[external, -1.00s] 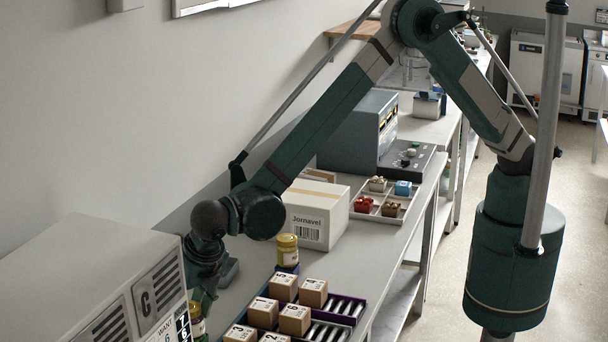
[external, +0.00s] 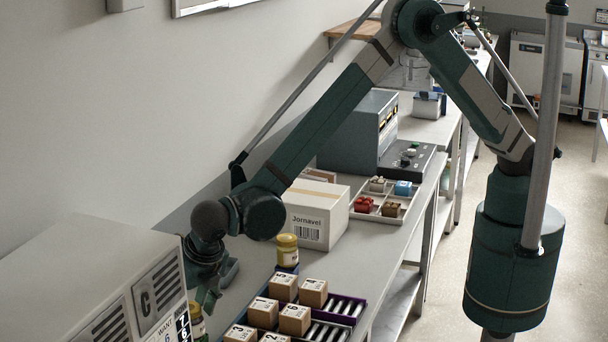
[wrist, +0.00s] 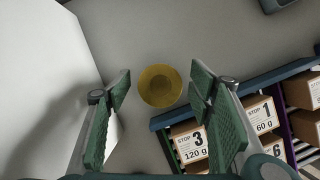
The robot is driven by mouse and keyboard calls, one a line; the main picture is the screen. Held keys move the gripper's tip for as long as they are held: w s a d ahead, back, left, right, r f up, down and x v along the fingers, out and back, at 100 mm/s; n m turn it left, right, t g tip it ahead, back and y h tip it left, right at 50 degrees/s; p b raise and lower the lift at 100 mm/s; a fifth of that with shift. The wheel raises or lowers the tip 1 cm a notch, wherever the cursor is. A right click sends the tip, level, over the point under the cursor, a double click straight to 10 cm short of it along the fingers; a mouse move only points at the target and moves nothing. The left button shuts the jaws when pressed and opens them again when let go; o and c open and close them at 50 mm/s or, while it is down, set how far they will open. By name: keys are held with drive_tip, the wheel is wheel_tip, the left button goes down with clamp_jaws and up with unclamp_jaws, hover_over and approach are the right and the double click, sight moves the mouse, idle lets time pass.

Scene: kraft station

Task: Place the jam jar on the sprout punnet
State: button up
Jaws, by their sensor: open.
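My gripper (external: 216,284) is open beside the beige cabinet, pointing down. In the wrist view, a round yellow lid (wrist: 160,86) lies between and a little beyond my open fingers (wrist: 160,90), with clear gaps on both sides. It appears to be the jar (external: 198,322) beside the cabinet in the external view, which is partly hidden. Another yellow-lidded jar (external: 287,251) stands by the far end of the parcel tray. I cannot tell from the labels which is the jam jar. I cannot identify the sprout punnet with certainty.
A tray (external: 358,308) with rollers holds several numbered brown boxes, close right of the lid in the wrist view. The beige cabinet (external: 95,285) is close on the left. A white Jornavel carton (external: 314,218) and a divided tray (external: 378,216) of small coloured items stand farther back.

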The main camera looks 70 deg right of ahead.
drive_tip(key=b+v, duration=0.1)
drive_tip(key=v, duration=1.1)
drive_tip(key=shift+r, duration=0.1)
idle(0.5)
idle(0.4)
